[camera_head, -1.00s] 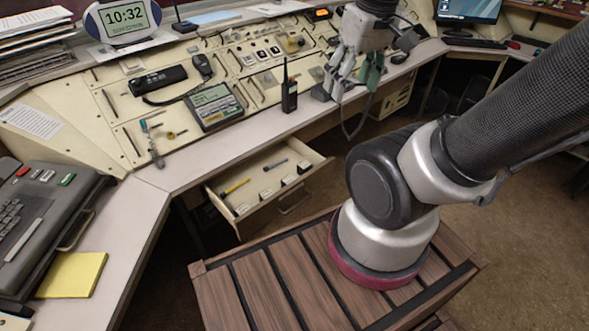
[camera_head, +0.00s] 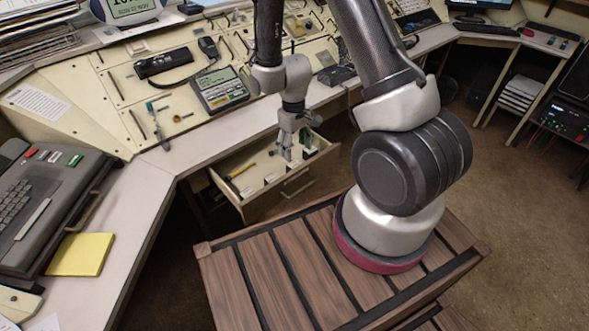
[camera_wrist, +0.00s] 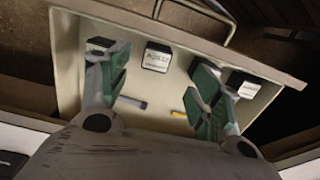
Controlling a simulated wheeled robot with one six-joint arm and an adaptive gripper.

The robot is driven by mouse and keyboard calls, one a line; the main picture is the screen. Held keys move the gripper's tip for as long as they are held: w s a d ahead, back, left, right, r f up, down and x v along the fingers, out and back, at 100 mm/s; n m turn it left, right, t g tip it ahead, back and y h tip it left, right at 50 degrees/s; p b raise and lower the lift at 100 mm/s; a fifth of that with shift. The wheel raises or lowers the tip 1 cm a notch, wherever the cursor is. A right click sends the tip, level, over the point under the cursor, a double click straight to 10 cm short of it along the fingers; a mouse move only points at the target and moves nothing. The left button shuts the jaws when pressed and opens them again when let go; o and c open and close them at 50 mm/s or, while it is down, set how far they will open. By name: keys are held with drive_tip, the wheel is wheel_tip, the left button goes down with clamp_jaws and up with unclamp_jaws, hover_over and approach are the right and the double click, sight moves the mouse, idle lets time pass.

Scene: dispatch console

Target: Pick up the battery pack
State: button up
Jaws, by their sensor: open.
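Several small dark blocks with white labelled tops stand in a row inside the open drawer (camera_head: 240,209). They look like battery packs, but the labels are too blurred to read. In the wrist view, one block (camera_wrist: 158,56) shows between the finger lines, towards the drawer's front wall. Another block (camera_wrist: 100,44) is partly behind the left finger, and a third block (camera_wrist: 243,84) is by the right finger. My gripper (camera_head: 294,148) is open and empty over the drawer. Its green-padded fingers (camera_wrist: 160,85) are spread apart in the wrist view.
A yellow marker (camera_head: 241,170) and a grey-blue stick (camera_wrist: 130,102) lie in the drawer. The desk edge (camera_head: 195,165) runs along the drawer's back. A slatted wooden top (camera_head: 270,265) is in front. The drawer's front wall (camera_wrist: 190,37) and handle are close to the blocks.

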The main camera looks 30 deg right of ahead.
sight(293, 164)
drive_tip(key=shift+w+a+f+t, duration=0.15)
drive_tip(key=shift+w+t, duration=0.15)
drive_tip(key=shift+w, duration=0.15)
drive_tip(key=shift+w+f, duration=0.1)
drive_tip(key=shift+f, duration=0.25)
wheel_tip(293, 164, down, 7)
drive_tip(key=shift+r, duration=0.1)
drive_tip(key=c, duration=1.2)
drive_tip(key=shift+r, duration=0.1)
